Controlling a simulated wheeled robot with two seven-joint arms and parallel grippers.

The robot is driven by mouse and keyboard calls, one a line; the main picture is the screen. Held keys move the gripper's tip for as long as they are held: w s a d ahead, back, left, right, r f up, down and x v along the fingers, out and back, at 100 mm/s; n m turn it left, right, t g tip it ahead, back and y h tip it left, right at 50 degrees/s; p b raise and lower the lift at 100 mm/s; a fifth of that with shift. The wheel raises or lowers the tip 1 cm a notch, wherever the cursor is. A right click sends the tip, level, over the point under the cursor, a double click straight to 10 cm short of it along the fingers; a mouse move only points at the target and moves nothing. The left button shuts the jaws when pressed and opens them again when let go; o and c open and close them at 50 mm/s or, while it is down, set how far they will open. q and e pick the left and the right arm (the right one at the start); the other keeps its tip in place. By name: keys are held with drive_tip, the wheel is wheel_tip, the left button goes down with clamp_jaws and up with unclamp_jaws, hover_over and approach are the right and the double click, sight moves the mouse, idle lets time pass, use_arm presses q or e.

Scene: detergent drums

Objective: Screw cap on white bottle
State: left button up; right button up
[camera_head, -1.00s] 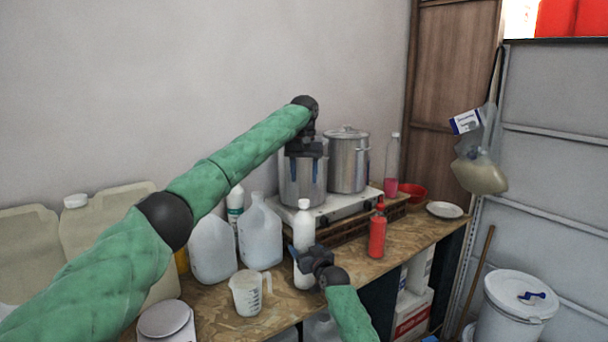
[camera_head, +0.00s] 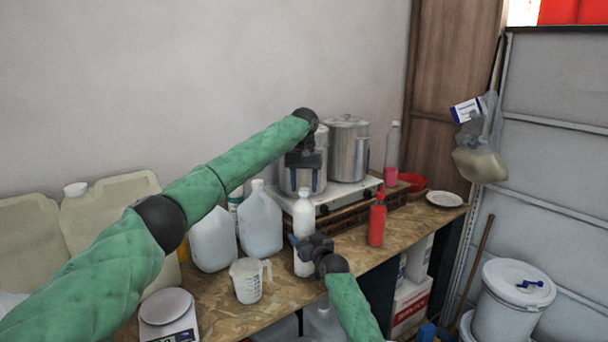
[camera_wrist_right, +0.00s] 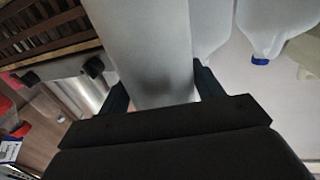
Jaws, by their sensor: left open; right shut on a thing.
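The white bottle (camera_head: 304,211) stands upright near the front edge of the wooden bench, with a white top on it. I cannot tell whether the top is a separate cap or how tight it is. My right gripper (camera_head: 303,247) is shut on the bottle's lower body from the front; in the right wrist view the bottle (camera_wrist_right: 150,45) lies between the two fingers (camera_wrist_right: 160,88). My left gripper (camera_head: 305,184) is open and empty, fingers pointing down, in front of the steel pot and above and behind the bottle.
Steel pots (camera_head: 347,150) stand on a stove (camera_head: 340,193) behind. A red bottle (camera_head: 377,220) is to the right. Clear jugs (camera_head: 261,222) and a measuring cup (camera_head: 246,281) are to the left, with a scale (camera_head: 168,308) at the front. Bench is free right of the red bottle.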

use_arm(q)
drive_tip(key=shift+f, duration=0.45)
drive_tip(key=c, duration=1)
drive_tip(key=shift+c, duration=0.2)
drive_tip(key=o, duration=1.2)
drive_tip(key=shift+c, duration=0.2)
wheel_tip(320, 180, up, 12)
drive_tip(key=shift+w, duration=0.1)
